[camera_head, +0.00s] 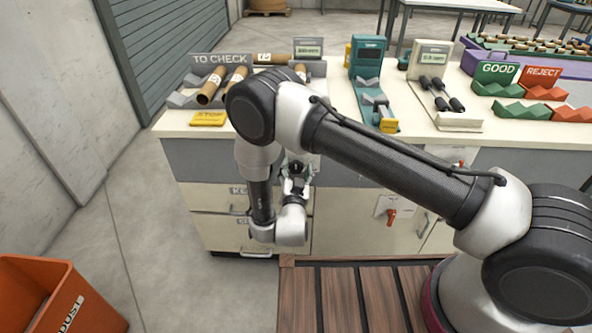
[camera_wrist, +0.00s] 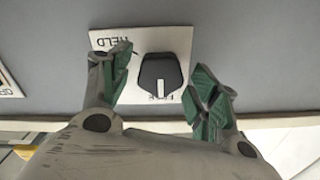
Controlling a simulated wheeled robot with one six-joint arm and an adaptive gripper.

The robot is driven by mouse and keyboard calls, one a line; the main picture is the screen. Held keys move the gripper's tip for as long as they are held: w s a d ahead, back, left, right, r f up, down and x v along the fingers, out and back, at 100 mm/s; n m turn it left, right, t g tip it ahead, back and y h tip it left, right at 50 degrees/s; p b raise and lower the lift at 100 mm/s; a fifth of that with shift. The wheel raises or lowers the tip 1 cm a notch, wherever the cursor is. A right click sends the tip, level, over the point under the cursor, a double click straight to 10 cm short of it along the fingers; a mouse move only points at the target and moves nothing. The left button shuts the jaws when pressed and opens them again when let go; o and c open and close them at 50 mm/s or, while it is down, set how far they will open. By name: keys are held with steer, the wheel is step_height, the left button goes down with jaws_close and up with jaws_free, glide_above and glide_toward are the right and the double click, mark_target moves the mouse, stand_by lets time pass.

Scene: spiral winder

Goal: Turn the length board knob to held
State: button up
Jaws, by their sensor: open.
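In the wrist view the black knob (camera_wrist: 161,76) sits on a white plate (camera_wrist: 183,39) on a grey panel. The word HELD shows upside down at the plate's upper left, and a partly hidden word, likely FREE, is below the knob. The knob's white mark is at its lower edge, towards that lower word. My gripper (camera_wrist: 160,70) is open, with one green-padded finger on each side of the knob. Both fingers appear apart from it. In the head view my gripper (camera_head: 295,180) is at the bench front, and my arm hides the knob.
The bench (camera_head: 225,131) carries a TO CHECK rack (camera_head: 222,59), a yellow STOP plate (camera_head: 208,119), a teal device (camera_head: 367,60) and GOOD (camera_head: 496,72) and REJECT (camera_head: 541,76) signs. A red handle (camera_head: 391,217) is on the front. An orange bin (camera_head: 55,295) stands at lower left.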

steer(key=shift+w, duration=0.2)
steer(key=c, duration=1)
